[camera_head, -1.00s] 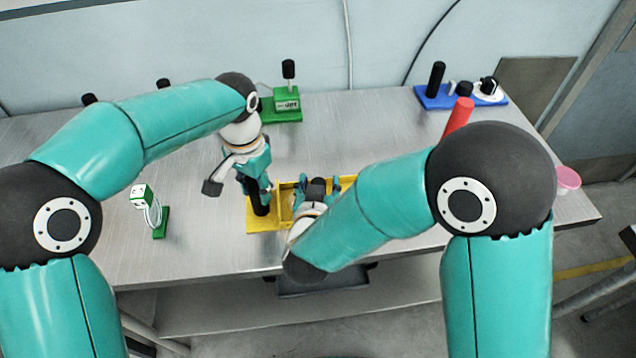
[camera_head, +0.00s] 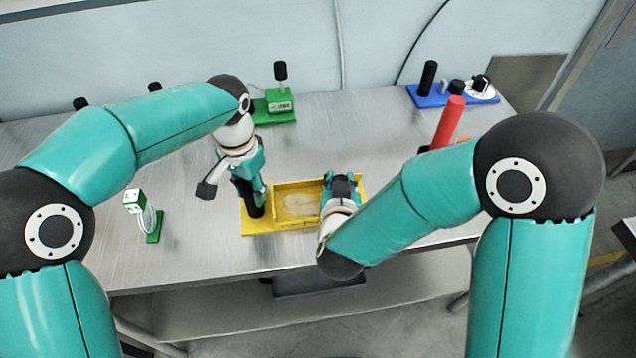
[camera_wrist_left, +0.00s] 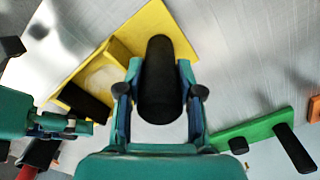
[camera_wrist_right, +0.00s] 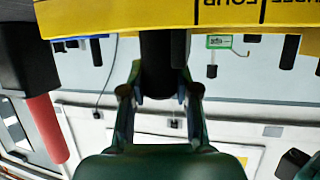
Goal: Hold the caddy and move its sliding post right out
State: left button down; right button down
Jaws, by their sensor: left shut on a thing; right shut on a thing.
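The yellow caddy (camera_head: 285,223) lies on the metal table, with a long slotted tray and a pale patch inside it. My left gripper (camera_head: 254,196) is shut on the upright black handle (camera_wrist_left: 160,75) at the caddy's left end. My right gripper (camera_head: 342,188) is shut on the black sliding post (camera_wrist_right: 158,65) near the caddy's right end. The post also shows in the left wrist view (camera_wrist_left: 85,102). Its lower end is hidden, so I cannot tell how it sits in the caddy. The yellow lettered caddy wall crosses the top of the right wrist view.
A red cylinder (camera_head: 449,123) stands right of the caddy, behind my right arm. A blue base (camera_head: 425,98) with black posts is at the back right. A green module (camera_head: 275,112) stands behind the caddy. A small green stand (camera_head: 154,227) is at left.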

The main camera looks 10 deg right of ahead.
jog(key=shift+d, duration=0.75)
pick_arm(q)
jog(key=shift+a, duration=0.1)
pick_arm(e)
jog(key=c, duration=0.8)
grip_release()
jog(key=shift+a, duration=0.1)
notch_tip(320, 180, up, 10)
jog(key=shift+f, duration=0.1)
